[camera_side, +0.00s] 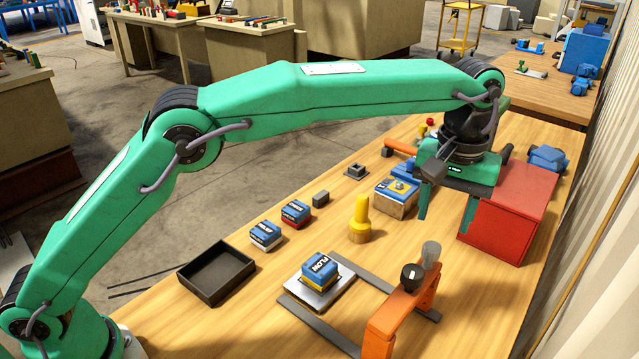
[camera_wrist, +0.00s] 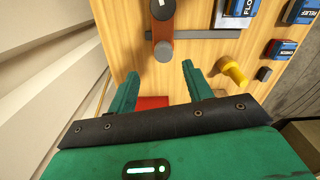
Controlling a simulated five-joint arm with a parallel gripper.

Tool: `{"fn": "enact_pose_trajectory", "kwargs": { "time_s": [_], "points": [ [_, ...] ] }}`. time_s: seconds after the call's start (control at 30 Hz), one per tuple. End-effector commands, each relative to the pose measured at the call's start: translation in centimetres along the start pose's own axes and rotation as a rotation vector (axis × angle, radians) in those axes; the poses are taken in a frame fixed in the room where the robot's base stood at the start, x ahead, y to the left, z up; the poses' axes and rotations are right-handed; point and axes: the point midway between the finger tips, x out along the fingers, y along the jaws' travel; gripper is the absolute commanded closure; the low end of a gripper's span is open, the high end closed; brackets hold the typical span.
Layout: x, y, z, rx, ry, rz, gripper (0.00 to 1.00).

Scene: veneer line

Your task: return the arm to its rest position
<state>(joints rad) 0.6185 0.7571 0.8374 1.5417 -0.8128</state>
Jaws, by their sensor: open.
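My gripper (camera_side: 446,212) is open and empty, high over the far right part of the wooden bench. In the side view its fingers point down in front of a red box (camera_side: 510,205). The wrist view shows the two fingers (camera_wrist: 160,72) apart, with nothing between them but bare wood and part of the red box (camera_wrist: 152,102). My arm is stretched out across the bench. A blue and yellow block marked FLOW (camera_side: 320,268) sits on a pale plate (camera_side: 335,296), well away from the gripper. It also shows at the top of the wrist view (camera_wrist: 240,8).
An orange stand with a black knob (camera_side: 398,312) rises near the front. A yellow peg (camera_side: 359,222), two labelled blocks (camera_side: 265,236) (camera_side: 296,213) and a black tray (camera_side: 216,273) lie left of the gripper. A blue-topped wooden block (camera_side: 397,197) is close beside it. A wall runs along the right.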

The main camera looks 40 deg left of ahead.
Motion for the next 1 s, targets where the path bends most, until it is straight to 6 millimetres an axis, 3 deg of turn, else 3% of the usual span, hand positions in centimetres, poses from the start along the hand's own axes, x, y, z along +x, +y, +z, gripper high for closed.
{"fn": "enact_pose_trajectory", "kwargs": {
  "time_s": [0.63, 0.77, 1.0],
  "points": [
    [-1.1, -0.8, -0.1, 0.001, 0.005, 0.005, 0.50],
    [-2.2, -2.2, -0.4, 0.007, 0.018, 0.017, 0.50],
    [-5.2, -7.2, -0.6, 0.025, 0.059, 0.049, 0.50]
  ]
}}
